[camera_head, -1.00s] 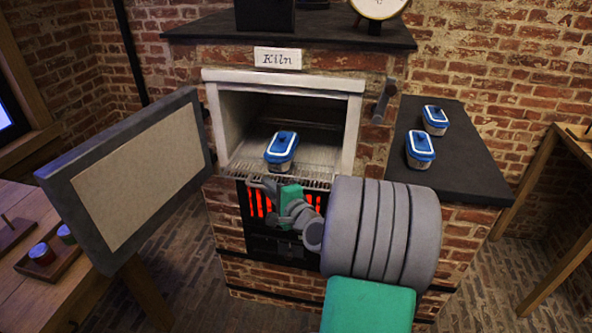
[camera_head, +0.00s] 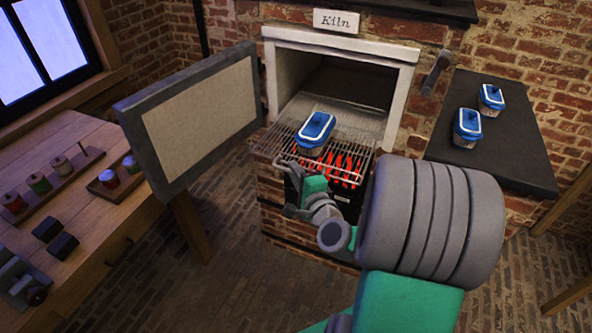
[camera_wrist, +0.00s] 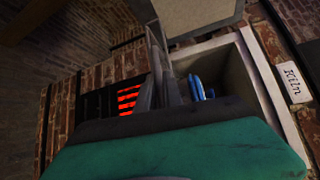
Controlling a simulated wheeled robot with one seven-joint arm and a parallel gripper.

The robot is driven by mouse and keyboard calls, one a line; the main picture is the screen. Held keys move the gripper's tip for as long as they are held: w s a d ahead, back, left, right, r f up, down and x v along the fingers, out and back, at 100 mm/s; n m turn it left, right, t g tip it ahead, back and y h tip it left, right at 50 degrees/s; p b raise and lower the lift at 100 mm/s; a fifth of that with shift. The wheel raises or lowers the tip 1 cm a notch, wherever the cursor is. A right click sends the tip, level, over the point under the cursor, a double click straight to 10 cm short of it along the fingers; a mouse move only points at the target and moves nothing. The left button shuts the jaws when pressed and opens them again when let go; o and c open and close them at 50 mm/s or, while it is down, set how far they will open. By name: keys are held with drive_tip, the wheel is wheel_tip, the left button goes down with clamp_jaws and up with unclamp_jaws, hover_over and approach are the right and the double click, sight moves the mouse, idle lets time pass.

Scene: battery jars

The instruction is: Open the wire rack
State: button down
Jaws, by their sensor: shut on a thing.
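The wire rack (camera_head: 280,136) extends out of the open kiln (camera_head: 338,54), its front part over the glowing red grate. The exact grip on the rack's edge is too small to make out.
The kiln door (camera_head: 200,118) stands swung open to the left. Two more blue-lidded jars (camera_head: 468,127) (camera_head: 491,99) stand on the dark ledge (camera_head: 530,160) at right. A wooden table (camera_head: 85,225) with spools and small blocks is at left. Brick floor is free between.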

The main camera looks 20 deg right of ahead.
drive_tip(key=c, duration=1.8)
unclamp_jaws()
drive_tip(key=shift+s, duration=0.1)
drive_tip(key=s, duration=0.5)
drive_tip(key=s+r, duration=0.1)
drive_tip(key=s, duration=0.1)
drive_tip(key=shift+s+a+b, duration=0.15)
drive_tip(key=shift+s+b, duration=0.1)
drive_tip(key=shift+b, duration=0.05)
